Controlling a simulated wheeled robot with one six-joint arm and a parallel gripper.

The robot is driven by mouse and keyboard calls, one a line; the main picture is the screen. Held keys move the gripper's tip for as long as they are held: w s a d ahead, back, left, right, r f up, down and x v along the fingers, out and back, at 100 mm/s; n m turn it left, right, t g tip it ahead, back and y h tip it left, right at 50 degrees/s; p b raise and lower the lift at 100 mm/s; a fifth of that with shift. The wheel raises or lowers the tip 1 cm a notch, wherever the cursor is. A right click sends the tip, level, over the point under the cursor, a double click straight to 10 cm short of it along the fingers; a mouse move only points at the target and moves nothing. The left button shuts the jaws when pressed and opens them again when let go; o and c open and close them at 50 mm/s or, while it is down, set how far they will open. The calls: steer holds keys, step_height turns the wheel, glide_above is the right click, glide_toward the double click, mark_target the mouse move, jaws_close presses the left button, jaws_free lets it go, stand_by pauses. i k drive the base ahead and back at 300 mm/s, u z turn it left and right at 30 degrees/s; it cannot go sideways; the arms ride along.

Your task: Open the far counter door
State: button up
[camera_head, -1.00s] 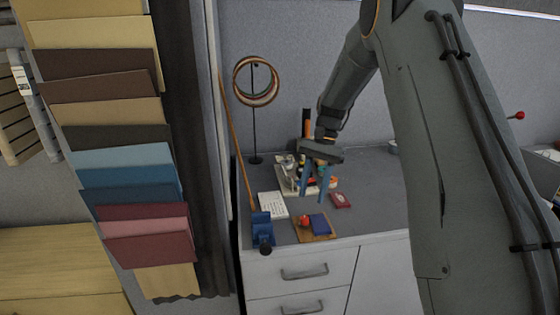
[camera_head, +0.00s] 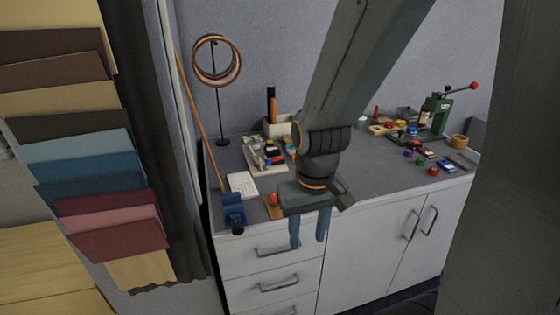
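The counter's white front has two doors side by side, the left door (camera_head: 367,240) and the right door (camera_head: 437,231). Both look shut. The left door's handle (camera_head: 411,225) and the right door's handle (camera_head: 429,220) are upright metal bars near their shared seam. My gripper (camera_head: 309,240) points down with its two blue fingers apart and nothing between them. In the picture it overlaps the counter's front edge near the drawers, left of both handles. Its exact distance from the counter front is unclear.
Drawers with a top handle (camera_head: 277,248) are left of the doors. A blue holder (camera_head: 234,212), a paper sheet (camera_head: 242,184) and a tray of small items (camera_head: 265,155) lie on the countertop (camera_head: 380,178). A green press (camera_head: 436,115) stands at the right. Fabric samples (camera_head: 85,170) hang at left.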

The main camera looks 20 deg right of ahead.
mark_target(364, 250)
steer(key=z, duration=0.05)
steer(key=k, duration=0.95)
steer(key=u, duration=0.3)
steer(key=i, duration=0.7)
steer(key=z, duration=0.8)
steer(key=i, duration=0.75)
steer(key=z, duration=0.7)
